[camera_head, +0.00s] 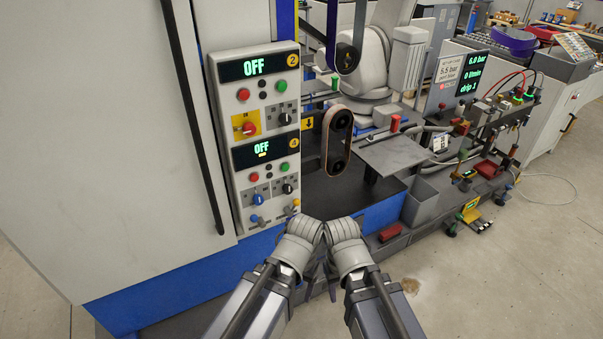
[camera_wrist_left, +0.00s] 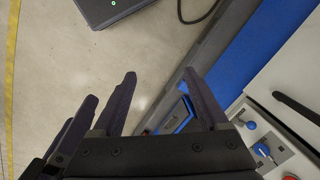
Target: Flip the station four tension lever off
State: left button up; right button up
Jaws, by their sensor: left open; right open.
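The control panel (camera_head: 223,150) stands upright at left centre in the head view. Below are red and green buttons, a blue knob (camera_head: 258,199) and a black knob (camera_head: 287,188). A small blue lever (camera_head: 256,219) sits at the bottom; labels are too small to read, so I cannot tell which control is the tension lever. My left gripper (camera_wrist_left: 160,85) is open and empty in the wrist view, fingers over the floor. My right gripper (camera_head: 345,232) is open beside it, fingers mostly hidden; both are apart from the panel.
The upper unit, marked 2 (camera_head: 292,60), also reads OFF and has a yellow-backed red switch (camera_head: 248,124). A belt loop on two pulleys (camera_head: 337,140) and a grey plate (camera_head: 392,153) are right of the panel. A long black handle (camera_head: 193,110) runs down the cabinet left of it.

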aim_at(288, 212)
jog(key=i+l, duration=0.15)
jog(key=l, duration=0.15)
jog(key=i+l, duration=0.15)
jog(key=l, duration=0.2)
jog(key=i+l, duration=0.15)
jog(key=l, duration=0.15)
jog(key=i+l, duration=0.15)
jog(key=l, duration=0.2)
